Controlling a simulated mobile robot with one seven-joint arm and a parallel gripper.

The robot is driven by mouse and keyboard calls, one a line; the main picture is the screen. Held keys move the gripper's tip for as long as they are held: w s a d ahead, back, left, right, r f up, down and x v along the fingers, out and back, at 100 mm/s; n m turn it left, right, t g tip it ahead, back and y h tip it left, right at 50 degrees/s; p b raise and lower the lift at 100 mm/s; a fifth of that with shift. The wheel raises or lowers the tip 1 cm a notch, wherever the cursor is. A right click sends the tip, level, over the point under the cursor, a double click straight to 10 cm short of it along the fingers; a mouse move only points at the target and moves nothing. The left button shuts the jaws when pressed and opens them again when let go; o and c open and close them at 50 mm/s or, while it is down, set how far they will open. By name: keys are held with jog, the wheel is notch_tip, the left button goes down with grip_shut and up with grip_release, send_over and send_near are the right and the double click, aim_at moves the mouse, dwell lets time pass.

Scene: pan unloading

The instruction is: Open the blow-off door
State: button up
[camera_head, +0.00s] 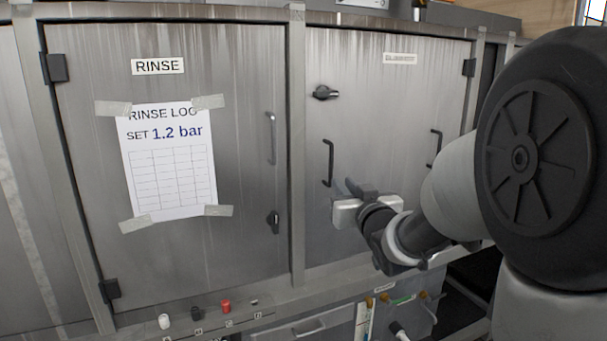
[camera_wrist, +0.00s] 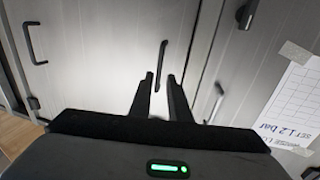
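The door right of the RINSE door bears a label (camera_head: 400,58) too blurred to read; I take this grey steel door (camera_head: 385,110) as the blow-off door. It looks shut. It has a dark bar handle (camera_head: 328,162) near its left edge and a black latch (camera_head: 325,92) above. My gripper (camera_head: 357,188) is just right of and below that handle in the head view. In the wrist view, turned upside down, my gripper (camera_wrist: 161,80) is open and empty. The handle (camera_wrist: 161,62) shows beyond, roughly between the fingertips; contact cannot be told.
The RINSE door (camera_head: 235,70), with a taped log sheet (camera_head: 165,160), handle (camera_head: 272,138) and latch (camera_head: 272,221), is shut on the left. A second dark handle (camera_head: 435,148) is at right. A ledge with several knobs (camera_head: 225,306) runs below the doors.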

aim_at(331, 171)
jog(key=w, duration=0.3)
jog(key=w+a, duration=0.1)
jog(key=w, duration=0.7)
jog(key=shift+a+b, duration=0.15)
jog(key=shift+b, duration=0.15)
grip_shut()
